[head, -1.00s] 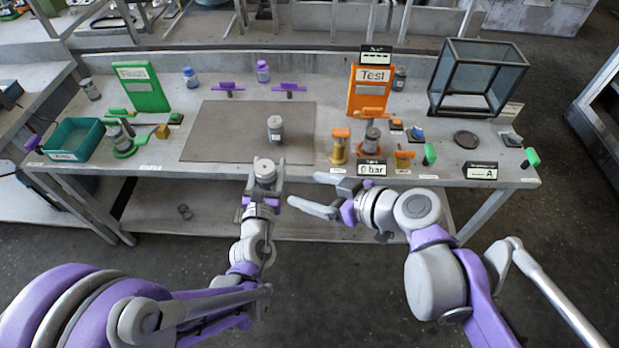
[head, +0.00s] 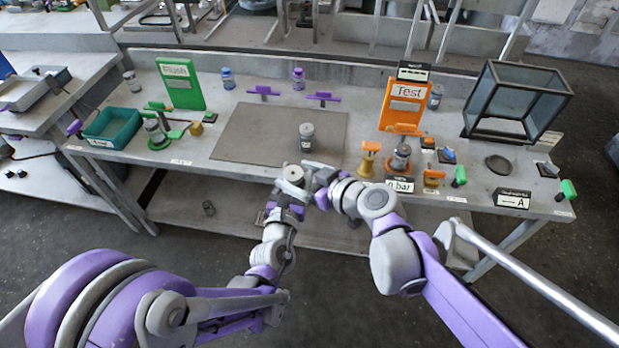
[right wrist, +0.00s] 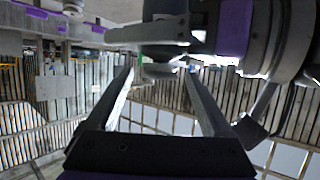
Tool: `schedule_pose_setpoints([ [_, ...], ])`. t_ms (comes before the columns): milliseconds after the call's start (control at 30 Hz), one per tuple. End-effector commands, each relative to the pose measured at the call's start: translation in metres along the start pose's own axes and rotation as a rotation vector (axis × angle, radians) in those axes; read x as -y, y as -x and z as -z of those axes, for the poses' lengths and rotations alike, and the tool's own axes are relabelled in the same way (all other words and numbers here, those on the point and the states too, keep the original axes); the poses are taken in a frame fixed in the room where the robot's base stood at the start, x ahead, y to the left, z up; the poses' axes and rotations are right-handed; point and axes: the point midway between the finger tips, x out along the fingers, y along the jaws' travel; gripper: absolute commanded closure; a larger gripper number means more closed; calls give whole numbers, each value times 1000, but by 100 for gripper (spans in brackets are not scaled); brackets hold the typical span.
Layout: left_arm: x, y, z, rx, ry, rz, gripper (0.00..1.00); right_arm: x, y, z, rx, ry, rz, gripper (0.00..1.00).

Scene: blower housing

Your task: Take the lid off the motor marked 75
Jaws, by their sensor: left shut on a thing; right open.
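My left gripper (head: 292,182) is shut on a small grey cylindrical motor (head: 293,173), held upright in front of the table edge. My right gripper (head: 312,178) is beside it, coming from the right. In the right wrist view the right gripper (right wrist: 160,85) is open, and a grey round part of the held motor (right wrist: 160,70) shows between its fingers. Whether the fingers touch it, I cannot tell. Another grey motor (head: 306,137) stands on the dark mat (head: 265,120). No number 75 is readable on any motor.
The table (head: 230,172) holds a green Flush board (head: 181,85), an orange Test board (head: 403,104) with another motor (head: 401,157) in front, a teal bin (head: 112,128) and a glass-sided box (head: 515,100). Most of the mat is clear.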

Motion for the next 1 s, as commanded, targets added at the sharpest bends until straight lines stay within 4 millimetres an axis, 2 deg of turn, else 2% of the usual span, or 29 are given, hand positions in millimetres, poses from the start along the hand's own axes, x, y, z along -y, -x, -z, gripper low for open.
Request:
schedule_pose_setpoints([
  [333, 0, 0, 0, 1, 0, 0, 100, 0, -4, 0, 0, 0, 0, 15],
  [800, 0, 0, 0, 1, 0, 0, 100, 0, -4, 0, 0, 0, 0, 100],
  [1000, 0, 0, 0, 1, 0, 0, 100, 0, -4, 0, 0, 0, 0, 100],
])
